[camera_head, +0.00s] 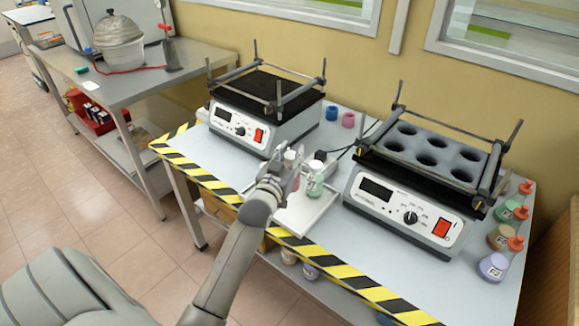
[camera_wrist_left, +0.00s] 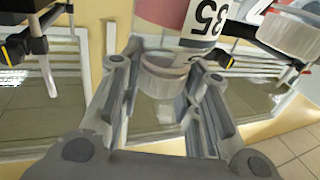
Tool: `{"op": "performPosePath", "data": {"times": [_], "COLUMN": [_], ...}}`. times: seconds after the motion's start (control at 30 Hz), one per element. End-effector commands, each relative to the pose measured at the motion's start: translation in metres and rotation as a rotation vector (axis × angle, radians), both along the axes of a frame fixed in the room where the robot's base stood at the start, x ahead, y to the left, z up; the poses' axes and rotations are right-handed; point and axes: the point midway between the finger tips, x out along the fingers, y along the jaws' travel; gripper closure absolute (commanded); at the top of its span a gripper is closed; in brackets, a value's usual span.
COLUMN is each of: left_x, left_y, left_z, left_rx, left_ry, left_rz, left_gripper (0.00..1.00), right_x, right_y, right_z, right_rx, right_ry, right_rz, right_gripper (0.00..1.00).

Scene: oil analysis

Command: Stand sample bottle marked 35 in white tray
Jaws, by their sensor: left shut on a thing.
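My left gripper (camera_head: 281,170) is over the left part of the white tray (camera_head: 309,215). It is shut on the sample bottle marked 35 (camera_head: 291,159), a pinkish-red bottle with a pale cap, mostly hidden by the fingers in the head view. In the left wrist view the bottle (camera_wrist_left: 203,18) shows its white label with 35, and its cap lies between the fingers (camera_wrist_left: 165,85). I cannot tell whether its base touches the tray. A green bottle with a white cap (camera_head: 314,183) stands upright in the tray, just right of the held one. My right gripper is not in view.
Shakers stand left (camera_head: 262,112) and right (camera_head: 415,200) of the tray, the right one with an empty holed rack. Several red-capped bottles (camera_head: 493,266) line the table's right edge. Blue (camera_head: 331,113) and pink (camera_head: 348,119) items stand behind. Striped tape marks the front edge.

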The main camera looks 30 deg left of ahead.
Motion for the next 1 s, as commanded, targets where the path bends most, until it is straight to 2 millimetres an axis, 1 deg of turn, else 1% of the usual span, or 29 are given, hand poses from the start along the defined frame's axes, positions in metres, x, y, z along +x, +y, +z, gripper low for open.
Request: {"op": "performPosePath", "data": {"times": [0.1, 0.27, 0.4, 0.5, 0.8, 0.93, 0.97, 1.0], "left_x": [0.006, 0.010, 0.011, 0.011, 0.011, 0.011, 0.011, 0.011], "left_y": [0.006, 0.010, 0.012, 0.012, 0.011, 0.011, 0.011, 0.011], "left_z": [-0.009, -0.016, -0.035, -0.046, -0.049, -0.053, -0.053, -0.053], "left_rx": [0.000, 0.000, -0.002, -0.001, 0.000, -0.001, -0.001, -0.001], "left_ry": [-0.001, -0.001, 0.001, 0.000, -0.003, -0.002, 0.000, 0.000], "left_rz": [-0.001, -0.001, 0.000, 0.000, -0.001, -0.001, 0.000, 0.000], "left_gripper": [1.00, 1.00, 1.00, 1.00, 1.00, 1.00, 0.66, 0.60], "right_x": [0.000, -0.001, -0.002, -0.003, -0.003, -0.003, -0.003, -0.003], "right_y": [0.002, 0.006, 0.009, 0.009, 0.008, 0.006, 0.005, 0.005], "right_z": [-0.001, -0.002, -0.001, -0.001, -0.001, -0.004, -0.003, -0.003], "right_rx": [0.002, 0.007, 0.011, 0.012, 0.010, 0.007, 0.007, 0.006], "right_ry": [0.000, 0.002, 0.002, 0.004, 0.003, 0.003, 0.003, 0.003], "right_rz": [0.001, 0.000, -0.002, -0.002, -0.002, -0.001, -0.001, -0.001], "right_gripper": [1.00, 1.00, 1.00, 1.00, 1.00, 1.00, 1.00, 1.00]}}
